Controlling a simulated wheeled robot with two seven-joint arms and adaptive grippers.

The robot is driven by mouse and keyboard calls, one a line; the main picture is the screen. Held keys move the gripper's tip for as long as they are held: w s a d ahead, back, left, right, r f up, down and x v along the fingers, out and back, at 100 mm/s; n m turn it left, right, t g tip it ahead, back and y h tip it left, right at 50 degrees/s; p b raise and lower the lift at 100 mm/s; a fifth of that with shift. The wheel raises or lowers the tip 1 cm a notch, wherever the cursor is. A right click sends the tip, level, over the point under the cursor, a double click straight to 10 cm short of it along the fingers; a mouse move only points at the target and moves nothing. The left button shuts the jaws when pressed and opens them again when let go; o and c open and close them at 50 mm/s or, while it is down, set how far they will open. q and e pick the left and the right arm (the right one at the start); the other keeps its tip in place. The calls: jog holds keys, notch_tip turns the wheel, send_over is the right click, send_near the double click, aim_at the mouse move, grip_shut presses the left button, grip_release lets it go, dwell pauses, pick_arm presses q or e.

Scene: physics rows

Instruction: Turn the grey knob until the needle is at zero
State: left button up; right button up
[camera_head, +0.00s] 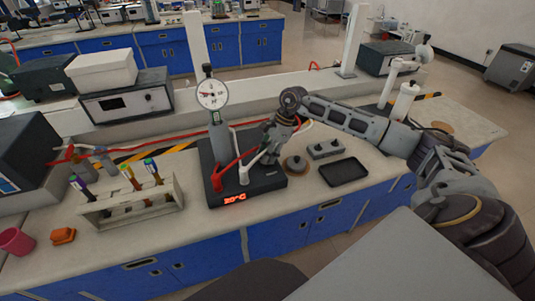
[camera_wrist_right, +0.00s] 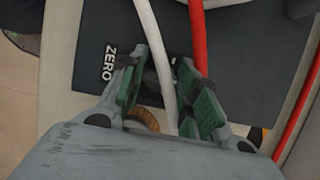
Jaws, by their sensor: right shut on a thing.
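A dark box (camera_head: 213,160) on the bench carries a round white dial gauge (camera_head: 211,94) on a post. The dial's needle is too small to read. A red display on the box's front seems to read 20°C. My right gripper (camera_head: 268,152) points down over the right part of the box. In the right wrist view its green-padded fingers (camera_wrist_right: 158,72) are closed around the dark grey knob (camera_wrist_right: 151,82), which is mostly hidden. The word ZERO (camera_wrist_right: 110,63) is printed left of the knob. My left gripper is not in view.
White and red cables (camera_wrist_right: 198,45) cross close by the fingers. A small wooden disc (camera_head: 296,166), a grey block with knobs (camera_head: 325,149) and a black tray (camera_head: 344,172) lie right of the box. A tube rack (camera_head: 130,210) stands at left.

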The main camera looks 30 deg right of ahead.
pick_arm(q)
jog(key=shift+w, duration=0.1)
pick_arm(e)
jog(key=shift+m+t+b, duration=0.35)
jog(key=shift+m+t, duration=0.05)
jog(key=shift+m, duration=0.6)
jog(key=shift+m+t+h+b, duration=0.3)
jog(key=shift+m+b, duration=0.05)
jog(key=shift+m, duration=0.55)
jog(key=shift+s+m, duration=0.1)
jog(key=shift+m, duration=0.2)
jog(key=shift+m+t+h+b, duration=0.5)
jog(key=shift+m+b, duration=0.25)
jog(key=shift+m, duration=0.95)
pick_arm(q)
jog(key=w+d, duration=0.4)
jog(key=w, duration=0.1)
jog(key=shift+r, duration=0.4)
